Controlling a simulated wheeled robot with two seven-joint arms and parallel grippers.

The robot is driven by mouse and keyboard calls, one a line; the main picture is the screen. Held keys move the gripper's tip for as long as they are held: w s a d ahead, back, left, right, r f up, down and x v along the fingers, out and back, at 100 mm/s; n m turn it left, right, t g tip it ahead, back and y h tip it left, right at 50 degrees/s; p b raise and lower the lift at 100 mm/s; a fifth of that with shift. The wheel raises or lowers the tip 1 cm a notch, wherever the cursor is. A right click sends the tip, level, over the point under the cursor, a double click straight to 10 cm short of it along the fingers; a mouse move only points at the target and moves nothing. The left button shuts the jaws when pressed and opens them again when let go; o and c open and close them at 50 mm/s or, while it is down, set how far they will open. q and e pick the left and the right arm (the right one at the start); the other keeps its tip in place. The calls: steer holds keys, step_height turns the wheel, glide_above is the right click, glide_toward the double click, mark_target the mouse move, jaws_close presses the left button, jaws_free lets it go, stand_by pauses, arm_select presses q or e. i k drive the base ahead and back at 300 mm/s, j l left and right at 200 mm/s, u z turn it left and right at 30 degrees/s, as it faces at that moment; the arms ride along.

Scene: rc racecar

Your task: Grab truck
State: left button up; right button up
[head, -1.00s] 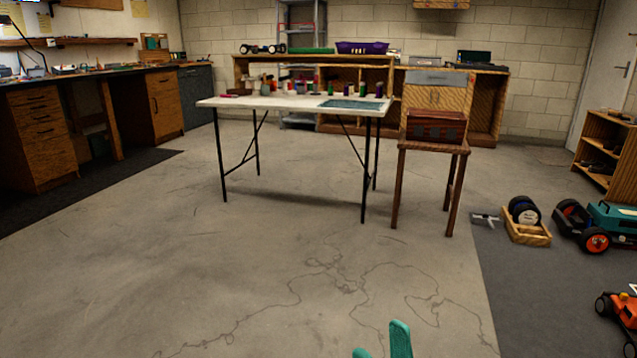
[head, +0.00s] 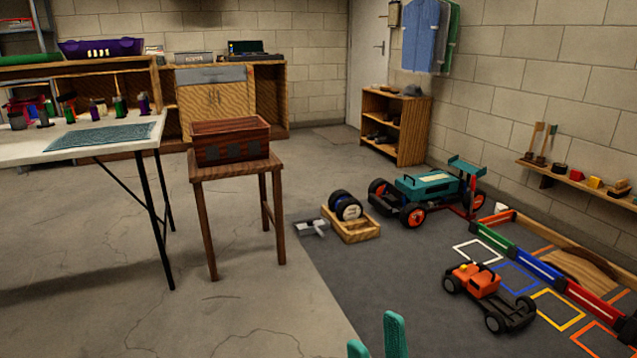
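An orange truck (head: 486,287) with a dark flat bed and black wheels stands on the dark grey mat at the lower right of the head view. A larger teal buggy (head: 430,187) with orange wheel hubs and a rear wing stands farther back on the mat. My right gripper (head: 376,340) shows at the bottom edge as two teal fingertips with a gap between them. It is open and empty, apart from the truck and to its left in the picture. My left gripper is out of view.
A wooden stool (head: 238,188) carries a dark wooden box (head: 231,142). A wooden tray (head: 351,229) holds wheels beside a grey tool (head: 311,227). Coloured barriers (head: 544,270) and painted squares lie right of the truck. The mat (head: 400,275) is clear left of the truck.

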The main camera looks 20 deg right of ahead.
mark_target(483, 285)
steer(key=i+l+z, duration=0.1)
steer(key=i+z, duration=0.2)
steer(key=i, duration=0.15)
steer(key=i+z, duration=0.35)
steer(key=i, duration=0.15)
steer(key=i+j+z, duration=0.3)
steer(key=i, duration=0.15)
steer(key=i+j+z, duration=0.3)
steer(key=i, duration=0.15)
steer(key=i+l+z, duration=0.4)
steer(key=i+z, duration=0.4)
steer(key=i, duration=0.25)
steer(key=i+j+z, duration=0.1)
steer(key=i+z, duration=0.35)
steer(key=i, duration=0.55)
